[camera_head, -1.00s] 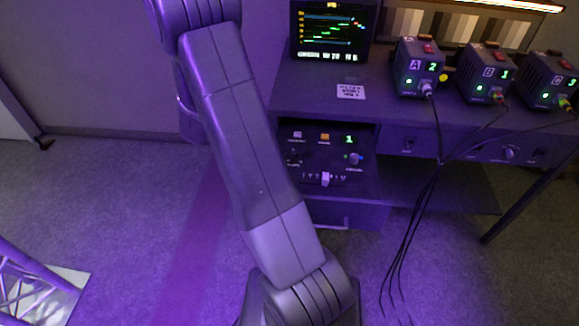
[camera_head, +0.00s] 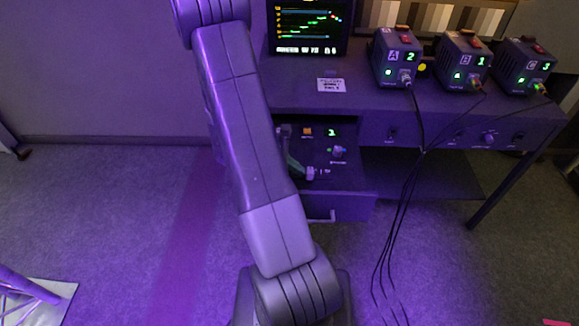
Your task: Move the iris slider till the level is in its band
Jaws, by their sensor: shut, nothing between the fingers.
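The iris slider (camera_head: 311,173) is a small pale knob at the front of the control panel, in the open bay under the bench. A monitor (camera_head: 307,25) above it shows stepped coloured traces between horizontal lines; whether the level lies in its band is too small to read. My gripper (camera_head: 295,165) shows only in part, as a slim grey-green shape coming out from behind my arm over the panel's left side. Its tip is close to the slider's left; I cannot tell if they touch. The jaws look shut and empty. My arm hides the panel's left edge.
The panel also has an orange button (camera_head: 307,131), a small lit display (camera_head: 333,132) and a round knob (camera_head: 338,151). Boxes A (camera_head: 398,62), B (camera_head: 463,64) and C (camera_head: 525,66) stand on the bench, with cables (camera_head: 404,205) hanging to the floor.

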